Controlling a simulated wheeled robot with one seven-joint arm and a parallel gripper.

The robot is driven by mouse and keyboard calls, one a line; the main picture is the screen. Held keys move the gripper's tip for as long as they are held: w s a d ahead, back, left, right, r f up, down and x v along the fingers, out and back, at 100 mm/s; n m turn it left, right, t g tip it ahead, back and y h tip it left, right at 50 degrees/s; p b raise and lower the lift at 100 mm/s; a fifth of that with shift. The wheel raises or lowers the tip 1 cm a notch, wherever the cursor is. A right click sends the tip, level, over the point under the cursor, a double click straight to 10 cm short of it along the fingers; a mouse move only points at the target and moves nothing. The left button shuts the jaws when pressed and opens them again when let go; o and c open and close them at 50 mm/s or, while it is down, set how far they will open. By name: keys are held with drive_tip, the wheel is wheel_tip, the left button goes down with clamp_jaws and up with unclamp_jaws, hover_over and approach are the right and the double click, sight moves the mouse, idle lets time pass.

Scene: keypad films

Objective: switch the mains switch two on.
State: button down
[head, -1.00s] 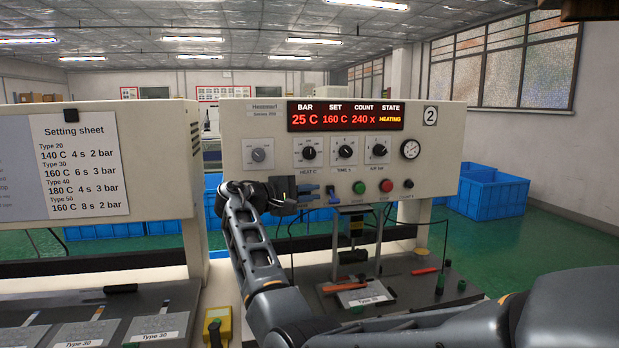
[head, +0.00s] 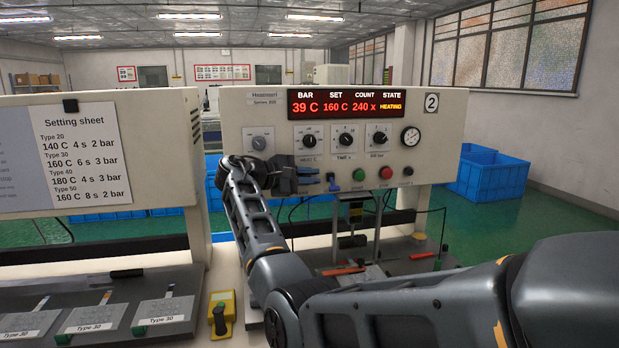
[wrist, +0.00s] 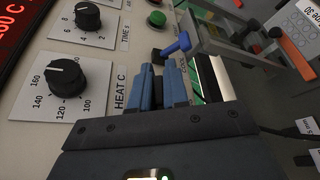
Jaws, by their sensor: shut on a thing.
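Machine two's front panel (head: 235,168) carries a plate marked 2 (head: 431,103) and a lit display (head: 345,104) reading BAR 39 C, SET 160 C, COUNT 240 x, HEATING. My gripper (head: 318,182) is at the panel's lower left, below the HEAT C knob (head: 309,139).
Green (head: 359,174) and red (head: 386,173) buttons sit right of the lever. The press (head: 355,212) and orange-handled tools are below. A yellow control box (head: 222,312) stands on the bench near my arm.

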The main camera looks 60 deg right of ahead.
sight(300, 176)
drive_tip(key=c, duration=1.2)
unclamp_jaws()
drive_tip(key=shift+w+a, duration=0.1)
drive_tip(key=shift+b+v, duration=1.05)
drive_tip(key=shift+v, duration=2.75)
